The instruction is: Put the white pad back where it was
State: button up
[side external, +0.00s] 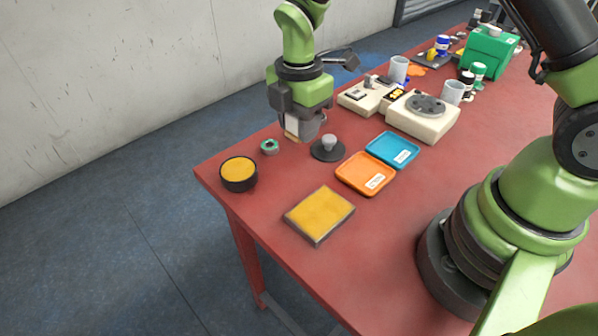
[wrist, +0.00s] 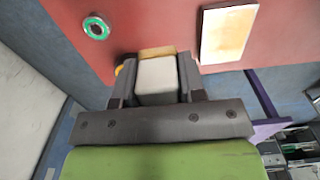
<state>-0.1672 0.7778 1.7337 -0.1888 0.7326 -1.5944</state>
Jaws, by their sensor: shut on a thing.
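My gripper (side external: 303,132) is shut on the white pad (wrist: 157,78), a pale block with a tan edge. In the wrist view the pad sits between the two fingers of my gripper (wrist: 157,90). In the side view a pale part of the pad (side external: 292,125) shows at the fingers, near the table's far left edge. The gripper is just right of a green ring (side external: 269,146) and behind a dark round base with a grey knob (side external: 328,146). I cannot tell if the pad touches the table.
A round black tin with yellow filling (side external: 239,173) stands at the left corner. A yellow square pad in a grey frame (side external: 320,213) lies in front. Orange (side external: 352,184) and blue (side external: 380,147) trays and a beige scale-like device (side external: 423,118) are to the right. The front red tabletop (side external: 365,250) is clear.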

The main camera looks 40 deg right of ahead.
aim_at(298, 174)
notch_tip(298, 174, down, 10)
jog(key=shift+w+r, duration=0.1)
jog(key=shift+w, duration=0.05)
dwell(0.4)
jog(key=o, duration=1)
notch_tip(298, 174, up, 12)
jog(key=shift+d+r, duration=0.1)
jog(key=shift+r, duration=0.05)
